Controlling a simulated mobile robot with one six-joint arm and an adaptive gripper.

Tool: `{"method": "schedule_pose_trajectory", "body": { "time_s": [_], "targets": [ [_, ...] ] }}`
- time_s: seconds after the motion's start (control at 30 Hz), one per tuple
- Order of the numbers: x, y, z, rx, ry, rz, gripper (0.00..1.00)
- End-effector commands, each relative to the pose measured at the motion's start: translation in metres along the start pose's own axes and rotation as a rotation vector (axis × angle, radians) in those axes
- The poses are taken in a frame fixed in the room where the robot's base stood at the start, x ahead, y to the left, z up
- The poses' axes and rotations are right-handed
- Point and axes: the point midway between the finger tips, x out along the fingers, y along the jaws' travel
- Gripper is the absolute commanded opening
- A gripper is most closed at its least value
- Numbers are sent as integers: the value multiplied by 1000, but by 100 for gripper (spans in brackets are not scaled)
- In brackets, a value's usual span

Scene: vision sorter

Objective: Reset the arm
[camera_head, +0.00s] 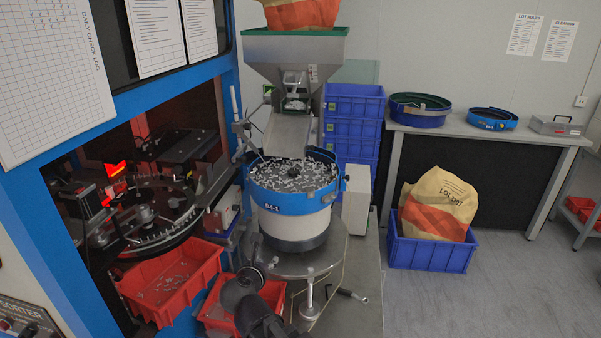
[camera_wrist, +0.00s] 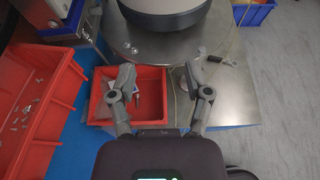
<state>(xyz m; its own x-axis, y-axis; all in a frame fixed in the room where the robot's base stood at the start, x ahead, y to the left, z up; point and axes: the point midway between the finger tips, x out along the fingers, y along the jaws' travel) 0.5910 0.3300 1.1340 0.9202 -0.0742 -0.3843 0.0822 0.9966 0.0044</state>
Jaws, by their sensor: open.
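My gripper (camera_wrist: 163,88) is open in the wrist view, with its two fingers spread wide apart and nothing between them. It hangs above a small red bin (camera_wrist: 150,83) and the edge of a round metal plate (camera_wrist: 208,48). A few small parts lie in that bin. In the head view my dark arm shows at the bottom centre, in front of the small red bin (camera_head: 272,296) and the blue-banded bowl feeder (camera_head: 296,222). The fingertips are hard to make out there.
A larger red bin (camera_head: 168,275) with loose parts stands under the sorter's dial (camera_head: 150,215). A hopper (camera_head: 292,55) hangs over the feeder. A dark-handled tool (camera_head: 350,294) lies on the metal base.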

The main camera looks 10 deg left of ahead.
Motion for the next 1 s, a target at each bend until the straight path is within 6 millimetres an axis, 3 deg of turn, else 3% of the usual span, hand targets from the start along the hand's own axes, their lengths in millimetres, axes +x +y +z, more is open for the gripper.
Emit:
{"method": "schedule_pose_trajectory", "body": {
  "time_s": [0.27, 0.6, 1.0],
  "targets": [
    [16, -33, -6, 188, 62, -76, 64],
    [47, -124, -30, 766, 199, -339, 64],
    [56, -221, -67, 1481, 264, -743, 64]
  ]
}}
